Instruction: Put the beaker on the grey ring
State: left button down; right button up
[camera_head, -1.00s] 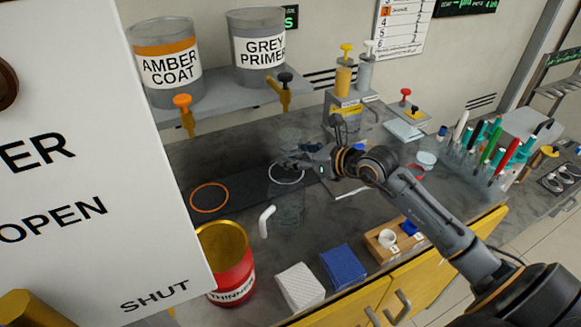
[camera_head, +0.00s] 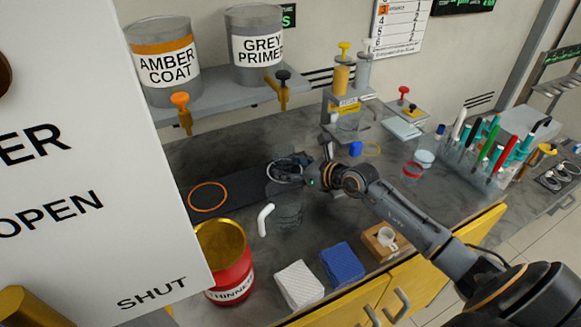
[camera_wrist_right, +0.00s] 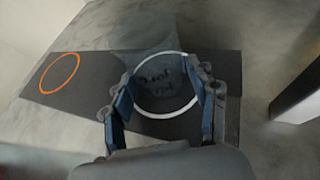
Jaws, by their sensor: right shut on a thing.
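The beaker (camera_wrist_right: 157,82) is clear glass and hard to make out; in the right wrist view it shows faintly between the fingers, over the grey ring (camera_wrist_right: 140,113). My right gripper (camera_wrist_right: 162,92) is shut around it. In the head view my right gripper (camera_head: 303,172) is low over the dark mat, at the ring (camera_head: 271,176), which is partly covered by the fingers. I cannot tell whether the beaker's base touches the ring. My left gripper is not in view.
An orange ring (camera_head: 208,197) lies on the dark mat (camera_head: 240,189). Another clear glass vessel (camera_head: 288,217) stands in front, beside a white bent piece (camera_head: 264,219). A white panel (camera_head: 80,150) blocks the left.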

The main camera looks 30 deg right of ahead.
jog(key=o, duration=1)
jog(key=shift+f, duration=0.1)
jog(key=shift+o, duration=0.2)
jog(key=shift+r, duration=0.25)
jog(key=v, duration=1.2)
jog(key=shift+s+d+f, duration=0.1)
jog(key=shift+f, duration=0.05)
